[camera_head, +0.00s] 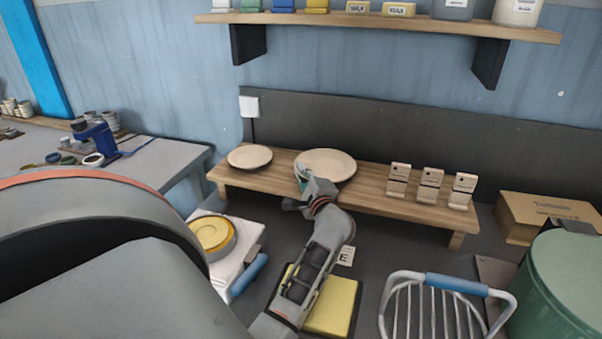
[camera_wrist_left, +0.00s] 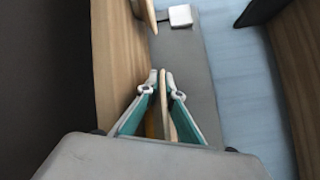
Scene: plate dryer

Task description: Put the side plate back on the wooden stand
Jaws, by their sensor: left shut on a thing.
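My left gripper (camera_head: 302,177) is shut on the near edge of a pale round plate (camera_head: 327,164), taken to be the side plate. In the left wrist view this plate (camera_wrist_left: 163,100) shows edge-on between the gripper's teal fingers (camera_wrist_left: 161,84). The plate is over the wooden stand (camera_head: 380,196), a long low board on feet; I cannot tell whether it touches the wood. The stand's top (camera_wrist_left: 115,60) is close beside the fingers in the wrist view. A second, smaller-looking plate (camera_head: 250,156) lies on the stand's left end. My right gripper is not in view.
Several wooden blocks (camera_head: 430,184) stand on the stand's right half. A cardboard box (camera_head: 545,215), a green pot (camera_head: 555,285) and a wire rack (camera_head: 440,305) are at the right. A white scale (camera_head: 245,255) with a yellow dish is in front. A wall shelf (camera_head: 380,22) hangs above.

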